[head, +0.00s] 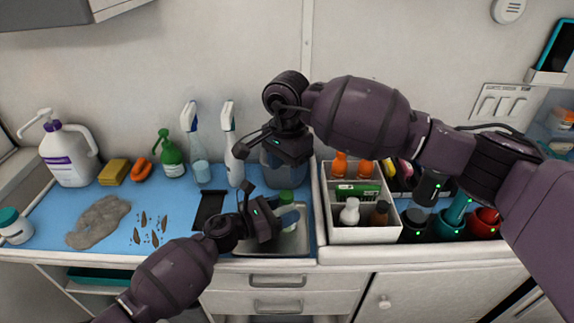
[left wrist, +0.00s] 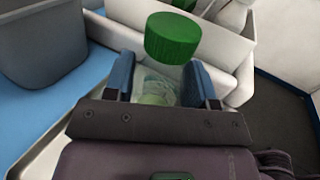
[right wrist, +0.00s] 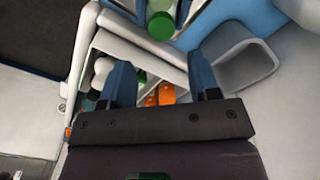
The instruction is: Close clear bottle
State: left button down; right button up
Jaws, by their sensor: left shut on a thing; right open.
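The clear bottle (left wrist: 157,88) stands between the blue fingers of my left gripper (left wrist: 163,85), which is shut on it. Its green cap (left wrist: 172,38) shows above the fingers, at the bottle's top; I cannot tell whether it is seated. In the head view the cap (head: 286,197) shows beside my left gripper (head: 287,216), which hides most of the bottle. The cap also shows at the top of the right wrist view (right wrist: 160,26). My right gripper (right wrist: 162,82) is open and empty, apart from the bottle. In the head view it is above and behind the bottle.
A metal tray (head: 290,244) lies under the left gripper. A grey bin (head: 285,172) stands behind. A white divided organizer (head: 362,235) with several bottles is close on the right. Spray bottles (head: 201,172) stand at the back. The blue mat (head: 180,200) has free room at left.

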aim_at(287, 194)
jog(key=shift+f, duration=4)
jog(key=c, duration=0.9)
jog(key=m, duration=0.4)
jog(key=shift+c, duration=0.2)
jog(key=m, duration=0.5)
jog(key=shift+m, duration=0.4)
jog(key=m, duration=0.9)
jog(key=shift+f, duration=0.1)
jog(key=o, duration=1)
